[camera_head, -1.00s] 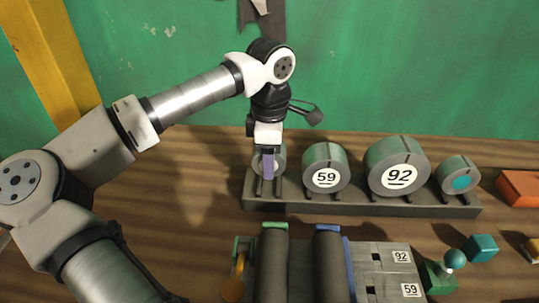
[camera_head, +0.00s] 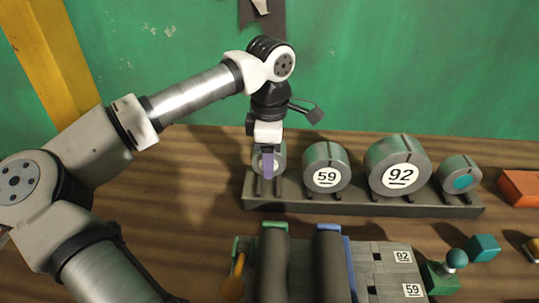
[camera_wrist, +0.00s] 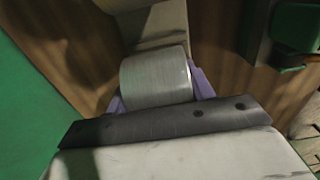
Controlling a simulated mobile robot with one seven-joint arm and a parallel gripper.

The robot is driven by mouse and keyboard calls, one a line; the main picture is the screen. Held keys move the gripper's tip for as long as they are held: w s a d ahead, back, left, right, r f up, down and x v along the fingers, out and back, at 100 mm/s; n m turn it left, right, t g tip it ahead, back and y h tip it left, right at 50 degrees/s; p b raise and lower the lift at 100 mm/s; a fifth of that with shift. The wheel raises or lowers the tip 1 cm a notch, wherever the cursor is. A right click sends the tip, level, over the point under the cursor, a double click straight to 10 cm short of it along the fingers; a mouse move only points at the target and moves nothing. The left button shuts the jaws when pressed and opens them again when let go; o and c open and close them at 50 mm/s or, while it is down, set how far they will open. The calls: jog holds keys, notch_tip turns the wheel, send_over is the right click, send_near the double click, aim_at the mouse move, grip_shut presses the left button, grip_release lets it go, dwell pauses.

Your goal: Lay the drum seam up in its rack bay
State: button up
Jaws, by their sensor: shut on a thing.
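A small grey drum (camera_head: 280,161) sits at the left end of the dark rack (camera_head: 360,209), mostly behind my gripper in the head view. My gripper (camera_head: 268,165) points down with its purple fingers shut on this drum. In the wrist view the drum (camera_wrist: 155,76) lies between the purple fingers, and its curved grey side shows no seam. I cannot tell whether it rests fully in the bay. To its right stand the 59 drum (camera_head: 327,180) and the larger 92 drum (camera_head: 400,177), each with a dark line on top.
A drum with a teal face (camera_head: 463,181) stands at the rack's right end. In front are two dark rollers (camera_head: 272,265) and a grey block with 92 and 59 labels (camera_head: 388,262). A teal cube (camera_head: 484,247) and an orange block (camera_head: 520,188) lie right. The green wall is close behind.

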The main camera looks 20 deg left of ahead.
jog(key=shift+f, duration=0.15)
jog(key=shift+f+b, duration=0.25)
jog(key=shift+b, duration=0.15)
jog(key=shift+s+d+f+b, duration=0.1)
jog(key=shift+d+f+b, duration=0.2)
jog(key=shift+f+b, duration=0.2)
jog(key=shift+f, duration=0.15)
